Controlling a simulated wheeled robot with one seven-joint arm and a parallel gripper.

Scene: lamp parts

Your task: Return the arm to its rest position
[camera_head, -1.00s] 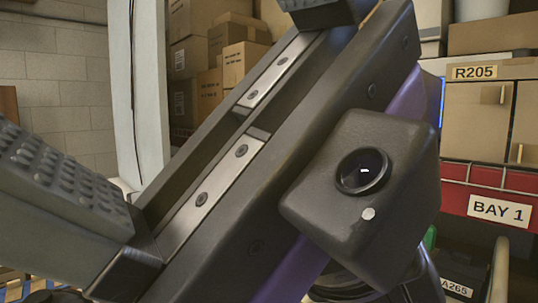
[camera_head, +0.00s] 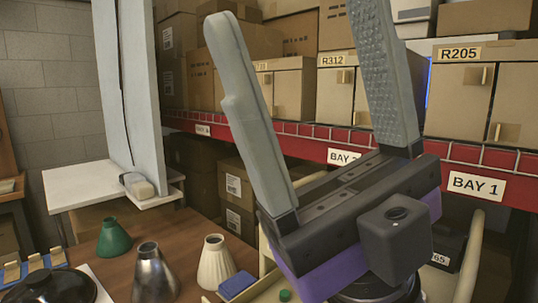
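My gripper (camera_head: 312,85) stands up in the right half of the head view, its two long grey fingers pointing upward. The fingers are wide apart with nothing between them. The dark gripper body with its purple band and boxy camera hides part of the shelving and of what lies below. The gripper is up in front of the shelves, to the right of the lamp parts on the table.
A brown table (camera_head: 190,222) at lower left holds a green cone shade (camera_head: 114,238), a dark metallic shade (camera_head: 153,275), a cream ribbed shade (camera_head: 216,262) and a blue block (camera_head: 236,285). Shelves with a red beam (camera_head: 300,140) and cardboard boxes stand behind. A white panel (camera_head: 125,90) stands at left.

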